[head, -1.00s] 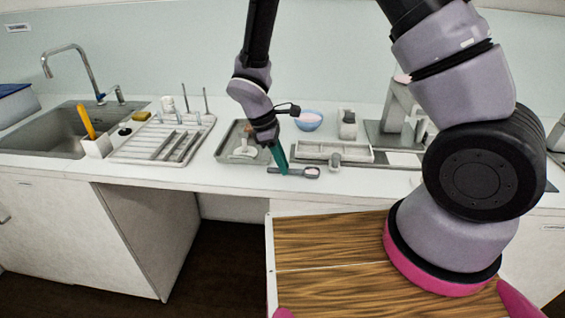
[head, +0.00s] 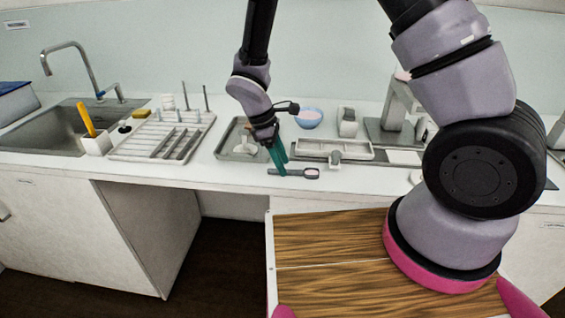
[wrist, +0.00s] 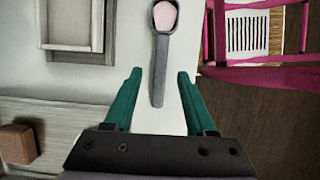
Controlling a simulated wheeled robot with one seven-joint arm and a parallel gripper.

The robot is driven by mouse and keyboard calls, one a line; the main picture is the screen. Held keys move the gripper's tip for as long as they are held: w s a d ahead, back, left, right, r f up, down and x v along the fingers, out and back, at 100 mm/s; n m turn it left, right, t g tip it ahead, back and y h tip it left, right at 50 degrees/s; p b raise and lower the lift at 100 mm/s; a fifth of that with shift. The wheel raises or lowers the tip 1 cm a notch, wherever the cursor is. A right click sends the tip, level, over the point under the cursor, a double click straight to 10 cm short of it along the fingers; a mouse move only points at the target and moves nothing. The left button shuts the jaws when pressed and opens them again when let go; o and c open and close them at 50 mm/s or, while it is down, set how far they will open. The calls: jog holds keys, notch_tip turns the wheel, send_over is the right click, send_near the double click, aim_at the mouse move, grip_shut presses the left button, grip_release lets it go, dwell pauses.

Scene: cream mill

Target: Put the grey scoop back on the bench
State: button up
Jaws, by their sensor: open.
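The grey scoop (head: 303,173) lies on the white bench (head: 225,177) near its front edge, with something pale pink in its bowl. In the wrist view the scoop (wrist: 160,68) has its bowl at the top and its handle pointing down between the green fingers. My gripper (head: 278,165) is open over the handle end, and in the wrist view my gripper (wrist: 159,73) has one finger on each side of the handle, both apart from it. I cannot tell the exact height of the fingertips above the bench.
A grey tray (head: 225,148) holding a white item is left of the scoop, and a pale divided tray (head: 362,155) is behind it. A blue bowl (head: 309,119) with pink contents stands farther back. A drying rack (head: 135,150) and sink (head: 50,133) are at the left.

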jog(key=s+v, duration=0.1)
jog(key=v, duration=0.9)
jog(key=w+d+r+m+y, duration=0.25)
jog(key=d+r+m, duration=0.2)
jog(key=r, duration=0.35)
jog(key=s+d+r+m+t+y, duration=0.1)
jog(key=s+d+r+m+t, duration=0.3)
jog(key=d+r+m, duration=0.3)
jog(key=s+d+r+m+t+y, duration=0.2)
jog(key=s+d+r+m, duration=0.4)
jog(key=d+r, duration=0.5)
notch_tip(320, 180, up, 3)
jog(key=shift+s+d+f+m+t, duration=0.3)
jog(key=shift+m+t, duration=0.6)
jog(key=shift+m, duration=0.35)
